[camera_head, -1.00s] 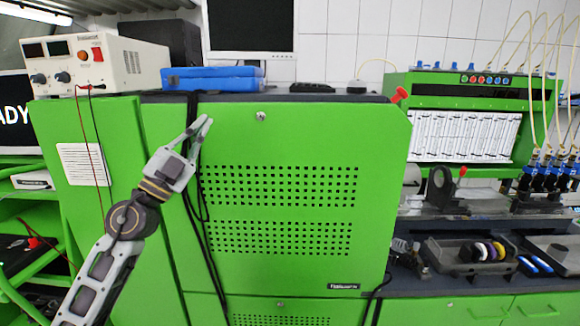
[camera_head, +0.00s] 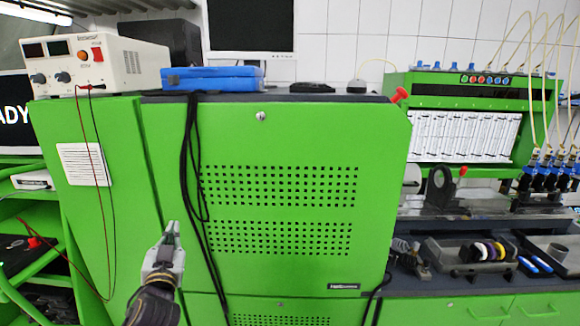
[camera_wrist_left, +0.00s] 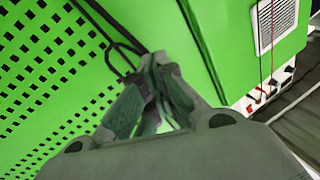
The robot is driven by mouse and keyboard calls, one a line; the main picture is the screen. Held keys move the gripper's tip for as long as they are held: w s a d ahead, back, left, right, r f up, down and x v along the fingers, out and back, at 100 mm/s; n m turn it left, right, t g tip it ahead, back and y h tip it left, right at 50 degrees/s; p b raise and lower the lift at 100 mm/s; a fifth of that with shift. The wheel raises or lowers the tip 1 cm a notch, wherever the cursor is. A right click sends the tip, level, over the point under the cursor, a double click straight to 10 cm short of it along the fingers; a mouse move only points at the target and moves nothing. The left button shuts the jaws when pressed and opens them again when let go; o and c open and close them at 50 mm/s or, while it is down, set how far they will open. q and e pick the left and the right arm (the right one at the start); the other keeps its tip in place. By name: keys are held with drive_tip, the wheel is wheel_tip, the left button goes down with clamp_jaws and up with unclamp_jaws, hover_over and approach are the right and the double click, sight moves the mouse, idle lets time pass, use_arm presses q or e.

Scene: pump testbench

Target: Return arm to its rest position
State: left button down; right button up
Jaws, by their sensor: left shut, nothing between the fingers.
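My left gripper (camera_head: 168,238) is in the lower left of the head view, in front of the green cabinet (camera_head: 280,140). Its fingers are together and point up, with nothing between them. The left wrist view shows the same shut fingers (camera_wrist_left: 155,75) over the green perforated panel (camera_wrist_left: 50,70), close to a black cable (camera_wrist_left: 118,45). I cannot tell whether they touch the cable. My right gripper is in neither view.
A cream power supply (camera_head: 95,62) and a blue case (camera_head: 212,78) stand on top of the cabinet. Black cables (camera_head: 190,170) hang down its front, and red and black leads hang at the left. A workbench (camera_head: 450,285) with parts trays lies at the right.

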use_arm(q)
drive_tip(key=s+d+f+g+h, duration=0.1)
drive_tip(key=s+f+g, duration=0.35)
drive_tip(key=f, duration=0.55)
drive_tip(key=s+d+f+g+h, duration=0.1)
drive_tip(key=s+f+g, duration=0.4)
drive_tip(key=f, duration=0.5)
drive_tip(key=s+d+f+m+g+h, duration=0.1)
drive_tip(key=s+d+f+g+h, duration=0.15)
drive_tip(key=s+f, duration=0.45)
drive_tip(key=s+d+f+m+g+h, duration=0.1)
drive_tip(key=s+d+f+g, duration=0.25)
drive_tip(key=s, duration=0.65)
drive_tip(key=s+f, duration=0.3)
drive_tip(key=f, duration=3.1)
drive_tip(key=s+a+f+g, duration=0.1)
drive_tip(key=s+a+f, duration=0.1)
drive_tip(key=s+f, duration=0.7)
drive_tip(key=s+a+f+g, duration=0.1)
drive_tip(key=s+a+f, duration=0.2)
drive_tip(key=s+f, duration=0.7)
drive_tip(key=s, duration=0.2)
drive_tip(key=shift+s+y, duration=0.35)
drive_tip(key=shift+w+m, duration=0.15)
drive_tip(key=shift+m, duration=0.15)
